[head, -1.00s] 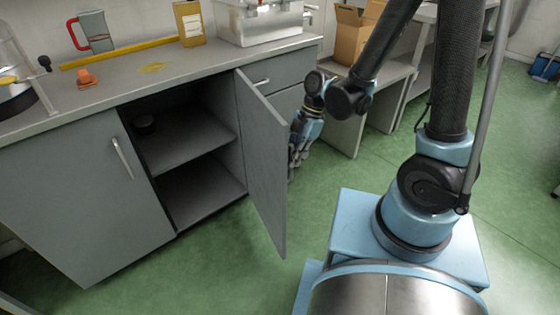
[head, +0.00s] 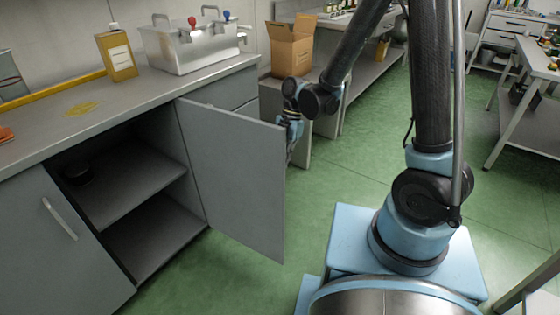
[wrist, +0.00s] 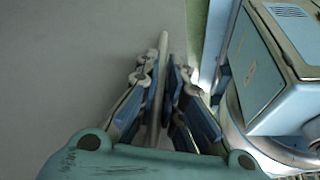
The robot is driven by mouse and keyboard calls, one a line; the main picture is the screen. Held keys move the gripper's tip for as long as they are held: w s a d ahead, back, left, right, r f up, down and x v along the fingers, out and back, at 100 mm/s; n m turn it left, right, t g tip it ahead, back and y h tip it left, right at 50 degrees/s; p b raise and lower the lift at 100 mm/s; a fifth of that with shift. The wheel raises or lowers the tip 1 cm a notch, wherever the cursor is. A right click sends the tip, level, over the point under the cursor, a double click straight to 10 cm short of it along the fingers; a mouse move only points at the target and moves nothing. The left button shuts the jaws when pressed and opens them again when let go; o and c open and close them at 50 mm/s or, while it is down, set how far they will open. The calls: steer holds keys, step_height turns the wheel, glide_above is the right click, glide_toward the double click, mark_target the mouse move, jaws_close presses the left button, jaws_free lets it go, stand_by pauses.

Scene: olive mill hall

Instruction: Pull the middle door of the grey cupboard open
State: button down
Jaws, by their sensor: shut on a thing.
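The grey cupboard's middle door (head: 235,175) stands wide open in the head view, swung out on its right-hand hinge side. My gripper (wrist: 163,80) is shut on this handle. In the head view my gripper (head: 291,140) is at the door's outer edge, its fingers mostly hidden behind the door.
The left door with a handle (head: 60,218) is shut. On the worktop (head: 130,100) stand a metal basin (head: 190,45) and a yellow container (head: 117,52). A cardboard box (head: 291,45) is on a bench behind my arm.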

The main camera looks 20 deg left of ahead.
steer(key=shift+w+a, duration=0.1)
steer(key=shift+a, duration=0.2)
steer(key=c, duration=1.7)
jaws_free()
steer(key=shift+d, duration=0.1)
steer(key=v, duration=1.2)
